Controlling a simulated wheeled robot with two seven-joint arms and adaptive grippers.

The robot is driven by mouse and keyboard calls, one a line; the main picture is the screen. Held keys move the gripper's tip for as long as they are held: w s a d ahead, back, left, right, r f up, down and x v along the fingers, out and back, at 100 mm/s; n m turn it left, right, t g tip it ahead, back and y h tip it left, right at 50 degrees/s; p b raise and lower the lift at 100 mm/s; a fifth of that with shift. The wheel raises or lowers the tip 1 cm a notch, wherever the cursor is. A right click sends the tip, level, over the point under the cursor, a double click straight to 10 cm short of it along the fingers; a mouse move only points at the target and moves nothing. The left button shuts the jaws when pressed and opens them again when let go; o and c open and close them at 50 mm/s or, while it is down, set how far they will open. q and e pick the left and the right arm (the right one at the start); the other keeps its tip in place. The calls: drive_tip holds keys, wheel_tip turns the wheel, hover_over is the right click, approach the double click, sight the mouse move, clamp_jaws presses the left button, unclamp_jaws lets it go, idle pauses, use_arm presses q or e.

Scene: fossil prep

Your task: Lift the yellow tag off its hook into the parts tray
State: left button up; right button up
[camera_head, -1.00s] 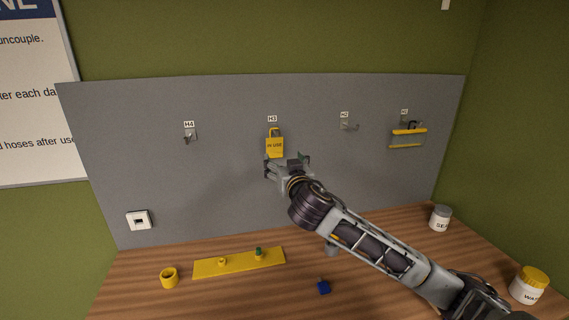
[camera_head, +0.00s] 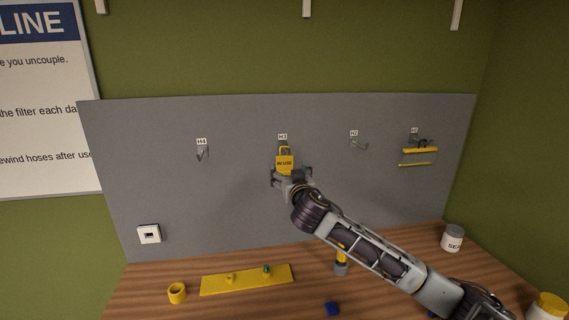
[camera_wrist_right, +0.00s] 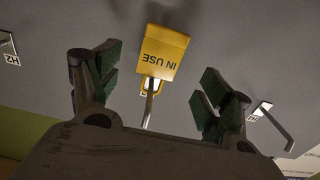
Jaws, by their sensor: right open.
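The yellow tag (camera_head: 285,163), lettered IN USE, hangs on the hook labelled H3 on the grey panel. It also shows in the right wrist view (camera_wrist_right: 165,50), upside down there, with the hook's metal rod (camera_wrist_right: 149,105) beside it. My right gripper (camera_head: 291,177) is open just below and in front of the tag. In the right wrist view its green-padded fingers (camera_wrist_right: 156,80) stand apart on either side of the tag's line, with a gap to each. My left gripper is not in view. I cannot pick out a parts tray.
Hooks H4 (camera_head: 201,153) and H2 (camera_head: 358,144) are bare. A yellow-edged item (camera_head: 420,151) hangs at the right hook. On the wooden bench are a yellow plate (camera_head: 246,281), a yellow ring (camera_head: 177,293), a blue piece (camera_head: 332,309) and a white jar (camera_head: 452,238).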

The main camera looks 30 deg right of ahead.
sight(285, 164)
drive_tip(key=shift+p+x, duration=1)
drive_tip(key=shift+x, duration=2.85)
clamp_jaws()
